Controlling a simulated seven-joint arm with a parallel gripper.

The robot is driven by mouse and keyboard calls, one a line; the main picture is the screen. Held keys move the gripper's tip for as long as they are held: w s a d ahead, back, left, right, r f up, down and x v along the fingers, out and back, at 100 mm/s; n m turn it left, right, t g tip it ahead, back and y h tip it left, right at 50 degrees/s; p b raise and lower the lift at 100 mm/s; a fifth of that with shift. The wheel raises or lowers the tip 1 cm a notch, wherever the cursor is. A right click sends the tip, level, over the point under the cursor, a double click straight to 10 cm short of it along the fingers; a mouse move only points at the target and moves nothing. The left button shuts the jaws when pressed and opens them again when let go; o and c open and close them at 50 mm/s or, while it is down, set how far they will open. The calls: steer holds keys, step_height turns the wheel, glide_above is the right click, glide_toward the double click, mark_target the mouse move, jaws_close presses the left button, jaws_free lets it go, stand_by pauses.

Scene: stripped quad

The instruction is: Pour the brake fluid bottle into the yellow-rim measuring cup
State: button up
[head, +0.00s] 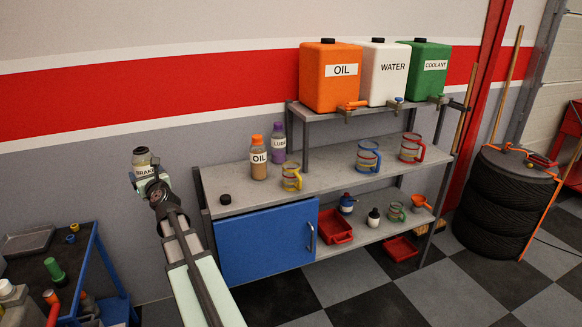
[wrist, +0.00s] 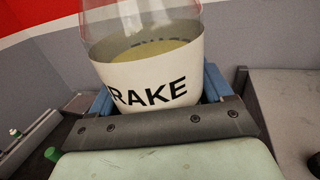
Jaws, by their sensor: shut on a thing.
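The brake fluid bottle (head: 142,158) is clear with a white label and is held near upright in my gripper (head: 150,178), left of the bench. In the wrist view, the bottle (wrist: 150,75) shows its label reading "RAKE" and yellowish fluid inside, and my gripper (wrist: 155,115) is shut around it. Its top is cut off there; in the head view the neck looks uncapped, but it is too small to be sure. The yellow-rim measuring cup (head: 291,177) stands upright on the bench top, right of the oil bottle and apart from my gripper.
A black cap (head: 225,199) lies on the bench top (head: 250,200). The oil bottle (head: 259,158) and purple lube bottle (head: 278,142) stand behind it. Blue-rim (head: 368,156) and red-rim (head: 411,148) cups stand farther right. A blue cart (head: 108,275) is at lower left.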

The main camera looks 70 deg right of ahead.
steer(key=w+a+r+n+t+y, duration=0.1)
steer(key=w+a+n+y, duration=0.25)
steer(key=a, duration=1.45)
steer(key=w+a+r+n+t+y, duration=0.15)
steer(key=w+a+y, duration=0.35)
steer(key=a, duration=1.4)
steer(key=d+m+h, duration=0.2)
steer(key=d+h, duration=0.2)
steer(key=d, duration=2)
steer(key=s+d+m+g+h, duration=0.15)
steer(key=s+d, duration=0.35)
steer(key=d, duration=0.7)
steer(key=s+d+m+h, duration=0.15)
steer(key=s+d, duration=0.35)
steer(key=d, duration=0.7)
steer(key=s+d+m+g+h, duration=0.25)
steer(key=s+d+h, duration=0.25)
steer(key=s+d, duration=2.9)
steer(key=s+d+f+n+y, duration=0.1)
steer(key=s+f, duration=0.2)
steer(key=f, duration=0.5)
steer(key=shift+s+d, duration=0.4)
steer(key=shift+n+y, duration=0.35)
steer(key=shift+n, duration=0.1)
